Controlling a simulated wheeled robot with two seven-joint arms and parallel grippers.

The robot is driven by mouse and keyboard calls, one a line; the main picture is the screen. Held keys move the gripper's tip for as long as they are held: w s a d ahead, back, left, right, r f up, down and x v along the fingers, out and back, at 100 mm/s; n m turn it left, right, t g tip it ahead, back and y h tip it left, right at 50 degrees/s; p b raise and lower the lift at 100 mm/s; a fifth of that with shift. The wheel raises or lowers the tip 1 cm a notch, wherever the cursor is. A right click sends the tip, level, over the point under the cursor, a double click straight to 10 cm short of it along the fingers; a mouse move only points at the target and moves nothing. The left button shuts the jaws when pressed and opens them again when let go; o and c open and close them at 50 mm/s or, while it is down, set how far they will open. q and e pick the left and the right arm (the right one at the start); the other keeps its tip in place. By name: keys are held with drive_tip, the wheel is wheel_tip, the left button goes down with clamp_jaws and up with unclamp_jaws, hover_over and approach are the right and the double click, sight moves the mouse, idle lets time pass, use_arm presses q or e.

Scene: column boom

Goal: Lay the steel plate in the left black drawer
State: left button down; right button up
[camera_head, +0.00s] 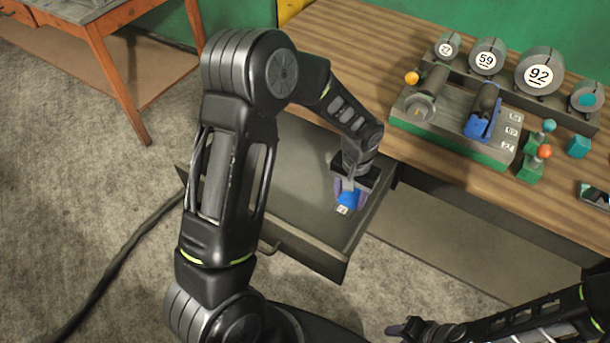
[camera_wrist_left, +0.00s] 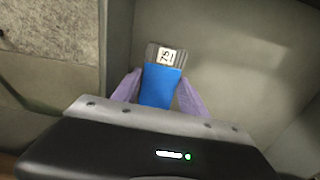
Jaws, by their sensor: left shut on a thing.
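The black drawer (camera_head: 305,258) is pulled out from the wooden bench; its grey floor (camera_wrist_left: 235,50) fills much of the left wrist view. My left gripper (camera_head: 348,194) is over the right part of the drawer, pointing down. Its purple fingers (camera_wrist_left: 160,95) are shut on a blue-sleeved piece with a grey ridged end and a white number label, apparently the steel plate (camera_wrist_left: 165,55). The piece also shows in the head view (camera_head: 347,201). I cannot tell whether it touches the drawer floor. My right gripper (camera_head: 405,330) is low at the bottom edge, partly cut off; its opening is unclear.
On the wooden bench (camera_head: 350,40) stand a rack of numbered round discs (camera_head: 540,72), a green-based block (camera_head: 455,125) with cylinders and a blue clamp, and small coloured knobs. A wooden table (camera_head: 110,30) is at upper left. A dark cable (camera_head: 120,255) lies on the carpet.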

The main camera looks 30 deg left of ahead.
use_arm(q)
drive_tip(key=shift+f, duration=0.2)
drive_tip(key=shift+w+a+n+b, duration=0.15)
drive_tip(key=shift+a+n+b, duration=0.15)
drive_tip(key=shift+b, duration=0.1)
drive_tip(key=a+n+b, duration=0.2)
drive_tip(key=w+a+n+b, duration=0.1)
drive_tip(key=a+n+b, duration=0.2)
drive_tip(key=w+a+n+b, duration=0.1)
drive_tip(key=a+n+b, duration=0.1)
drive_tip(key=a+n, duration=0.1)
drive_tip(key=shift+r+b, duration=0.4)
drive_tip(key=s+a+r+n+b, duration=0.2)
drive_tip(key=a+r+n+b, duration=0.2)
drive_tip(key=a+n+b, duration=0.2)
drive_tip(key=a+n, duration=0.2)
drive_tip(key=n, duration=0.1)
drive_tip(key=shift+s+a+r+n+b, duration=0.2)
drive_tip(key=shift+a+r+n+b, duration=0.1)
drive_tip(key=shift+r+b, duration=0.1)
drive_tip(key=shift+f, duration=0.15)
drive_tip(key=shift+f+b, duration=0.3)
drive_tip(key=shift+f, duration=2.15)
